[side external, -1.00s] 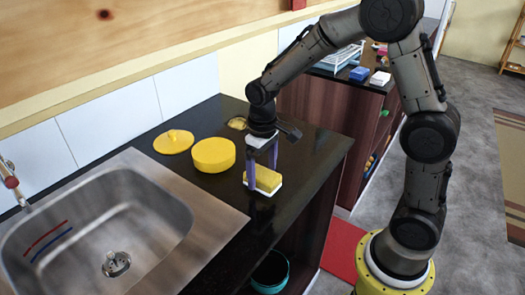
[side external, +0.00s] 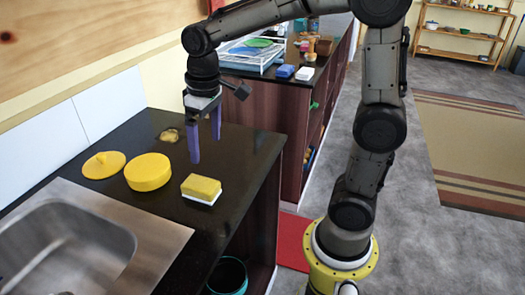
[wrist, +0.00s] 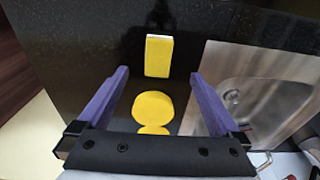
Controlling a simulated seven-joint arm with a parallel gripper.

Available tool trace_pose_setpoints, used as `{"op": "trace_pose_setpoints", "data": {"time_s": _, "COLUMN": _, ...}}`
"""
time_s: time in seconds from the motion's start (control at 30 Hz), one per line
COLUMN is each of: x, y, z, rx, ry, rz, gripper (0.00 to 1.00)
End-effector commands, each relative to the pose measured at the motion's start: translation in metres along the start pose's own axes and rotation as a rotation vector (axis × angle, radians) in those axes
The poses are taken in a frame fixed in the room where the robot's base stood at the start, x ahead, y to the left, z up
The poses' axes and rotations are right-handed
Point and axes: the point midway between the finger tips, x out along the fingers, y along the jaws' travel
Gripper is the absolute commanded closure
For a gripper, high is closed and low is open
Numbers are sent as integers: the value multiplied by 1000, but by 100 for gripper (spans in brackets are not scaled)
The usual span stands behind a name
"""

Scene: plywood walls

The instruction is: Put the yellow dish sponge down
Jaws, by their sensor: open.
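The yellow dish sponge (side external: 201,187) with a white underside lies flat on the black countertop (side external: 225,222), near its front edge. It also shows in the wrist view (wrist: 159,56), beyond the fingertips. My gripper (side external: 205,150), with purple fingers, is open and empty. It hangs above the counter, behind the sponge and apart from it. In the wrist view the two fingers (wrist: 158,82) are spread wide with nothing between their tips.
A round yellow container (side external: 148,172) and a yellow lid with a knob (side external: 103,165) stand left of the sponge. A steel sink (side external: 75,245) is at the left front. A second counter with a dish rack (side external: 250,55) stands behind. The counter right of the sponge is clear.

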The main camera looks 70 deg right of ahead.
Motion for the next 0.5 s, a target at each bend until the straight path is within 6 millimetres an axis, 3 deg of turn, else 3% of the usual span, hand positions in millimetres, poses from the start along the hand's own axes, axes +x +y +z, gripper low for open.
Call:
{"op": "trace_pose_setpoints", "data": {"time_s": 0.03, "x": -12, "y": -1, "z": 18, "rx": -1, "ry": 46, "rz": 1, "gripper": 0}}
{"op": "trace_pose_setpoints", "data": {"time_s": 0.2, "x": -32, "y": -4, "z": 77, "rx": -1, "ry": 183, "rz": 1, "gripper": 0}}
{"op": "trace_pose_setpoints", "data": {"time_s": 0.4, "x": -33, "y": -6, "z": 133, "rx": 0, "ry": 324, "rz": 0, "gripper": 0}}
{"op": "trace_pose_setpoints", "data": {"time_s": 0.5, "x": -29, "y": -6, "z": 150, "rx": 0, "ry": 368, "rz": -1, "gripper": 0}}
